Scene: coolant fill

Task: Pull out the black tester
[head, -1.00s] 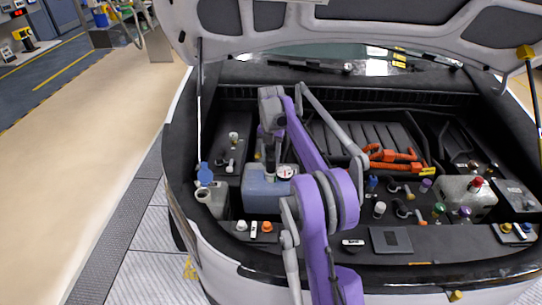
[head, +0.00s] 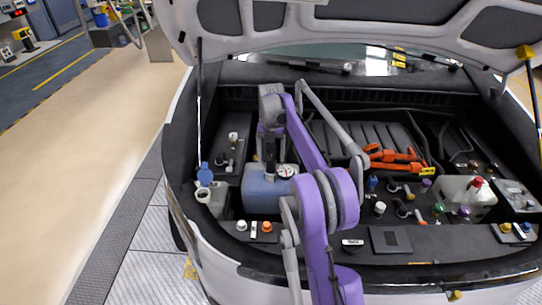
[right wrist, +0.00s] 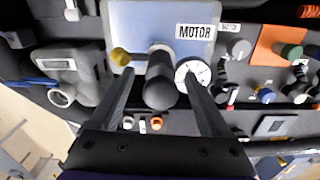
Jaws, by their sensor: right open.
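The black tester (right wrist: 160,82) shows in the right wrist view as a dark rounded bulb at the MOTOR tank. A round white dial (right wrist: 192,75) is beside it; the dial also shows in the head view (head: 287,171). The blue-grey tank labelled MOTOR (right wrist: 150,22) also shows in the head view (head: 262,196). My right gripper (right wrist: 160,76) is open, with one finger on each side of the tester; whether they touch it I cannot tell. In the head view my right gripper (head: 269,150) is over the tank. My left gripper is not in view.
A pale bottle with a blue cap (head: 204,174) stands left of the tank. A yellow cap (right wrist: 120,56) is near the left finger. Orange cables (head: 392,158) and a second pale tank (head: 462,196) lie to the right. The raised lid (head: 350,38) hangs above.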

